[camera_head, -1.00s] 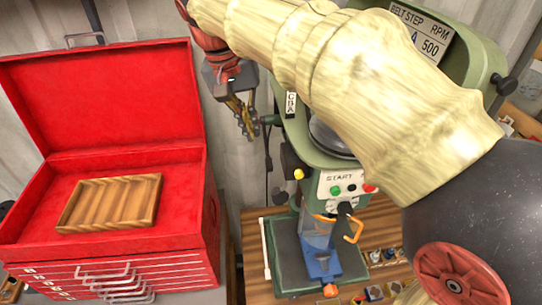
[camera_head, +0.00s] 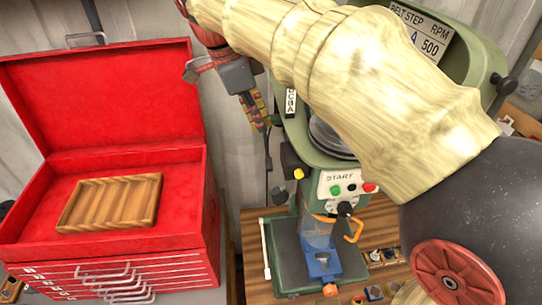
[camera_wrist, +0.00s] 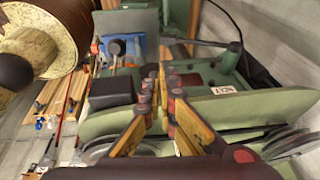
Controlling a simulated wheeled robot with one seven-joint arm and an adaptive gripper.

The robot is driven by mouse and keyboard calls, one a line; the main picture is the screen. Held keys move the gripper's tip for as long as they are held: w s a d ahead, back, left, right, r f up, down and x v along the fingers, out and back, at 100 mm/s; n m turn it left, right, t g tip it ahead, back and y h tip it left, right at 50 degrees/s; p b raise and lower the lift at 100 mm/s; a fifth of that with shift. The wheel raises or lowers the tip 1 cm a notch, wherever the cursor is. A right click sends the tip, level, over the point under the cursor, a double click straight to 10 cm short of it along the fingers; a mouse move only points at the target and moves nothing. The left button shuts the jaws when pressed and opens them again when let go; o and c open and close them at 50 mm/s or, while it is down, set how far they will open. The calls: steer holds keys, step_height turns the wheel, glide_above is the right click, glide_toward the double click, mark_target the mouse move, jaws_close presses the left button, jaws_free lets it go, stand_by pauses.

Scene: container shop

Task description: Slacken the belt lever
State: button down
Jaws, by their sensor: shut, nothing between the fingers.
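The green drill press (camera_head: 480,75) carries a small lettered scale (camera_head: 290,103) on its left side. A short dark lever end (camera_head: 276,120) sticks out beside this scale, partly hidden by my gripper; I cannot tell its exact angle. My gripper (camera_head: 264,126) is shut and empty, pointing down at the left of the press head, close to the lever; I cannot tell whether they touch. In the wrist view my gripper's fingers (camera_wrist: 160,82) meet in front of the green housing (camera_wrist: 225,108), with a small white label (camera_wrist: 222,90) on it.
The open red tool chest (camera_head: 110,250) stands at left with a wooden tray (camera_head: 110,203) on it. The START panel (camera_head: 342,184) and an orange hook (camera_head: 353,232) are below the head. A blue vise (camera_head: 322,266) sits on the press base. Stepped pulleys (camera_wrist: 290,145) lie close under the wrist.

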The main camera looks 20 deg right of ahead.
steer(key=shift+f, duration=0.1)
steer(key=p, duration=0.2)
glide_above(271, 167)
steer(key=f, duration=1.2)
steer(key=shift+s, duration=0.25)
steer(key=shift+w+f, duration=0.25)
steer(key=shift+f, duration=0.3)
steer(key=shift+f+b, duration=0.2)
steer(key=shift+b, duration=0.3)
